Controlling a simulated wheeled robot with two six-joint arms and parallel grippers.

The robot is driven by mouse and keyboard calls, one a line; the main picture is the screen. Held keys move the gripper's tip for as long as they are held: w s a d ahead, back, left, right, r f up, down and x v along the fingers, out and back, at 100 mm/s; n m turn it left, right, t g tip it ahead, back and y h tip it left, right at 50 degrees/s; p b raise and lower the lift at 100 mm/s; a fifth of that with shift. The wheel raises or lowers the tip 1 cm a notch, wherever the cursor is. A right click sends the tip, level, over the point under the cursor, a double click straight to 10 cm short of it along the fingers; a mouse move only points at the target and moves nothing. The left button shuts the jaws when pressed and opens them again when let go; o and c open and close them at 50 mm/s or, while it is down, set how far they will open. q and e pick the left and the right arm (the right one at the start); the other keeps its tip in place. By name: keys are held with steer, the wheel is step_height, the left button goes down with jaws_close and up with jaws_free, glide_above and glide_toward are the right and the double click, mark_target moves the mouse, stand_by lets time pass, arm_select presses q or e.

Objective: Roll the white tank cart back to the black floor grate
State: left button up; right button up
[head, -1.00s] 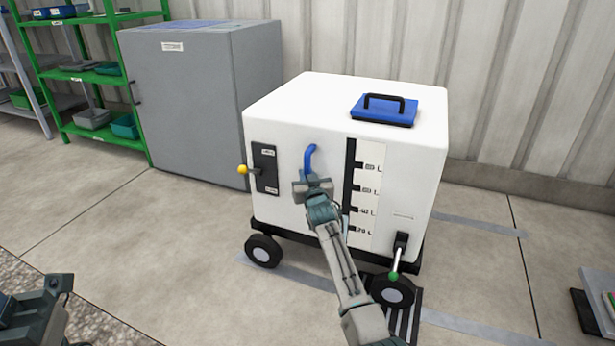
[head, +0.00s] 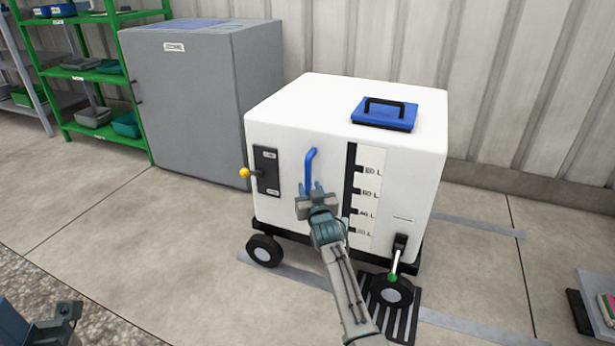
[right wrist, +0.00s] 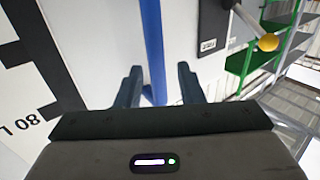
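The white tank cart (head: 290,130) stands upright on the concrete floor, with its front right wheel on the black floor grate (head: 408,325). The rest of the grate is partly hidden by the cart and my arm. A blue vertical handle (head: 309,165) is on the cart's front face. My right gripper (head: 311,189) is open at the handle's lower end. In the right wrist view the blue bar (right wrist: 152,45) shows between the two spread fingers, apart from both. My left gripper (head: 60,318) is at the lower left corner, partly cut off, away from the cart.
A yellow-knobbed lever (head: 245,172) sticks out at the cart's left, and a green-tipped lever (head: 393,277) hangs at its lower right. A grey cabinet (head: 200,100) and green shelves (head: 95,75) stand behind left. Floor left of the cart is clear. A low stack (head: 590,300) lies at right.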

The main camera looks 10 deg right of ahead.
steer(key=shift+s+a+p, duration=0.1)
steer(key=shift+s+p, duration=0.75)
steer(key=shift+s, duration=1.8)
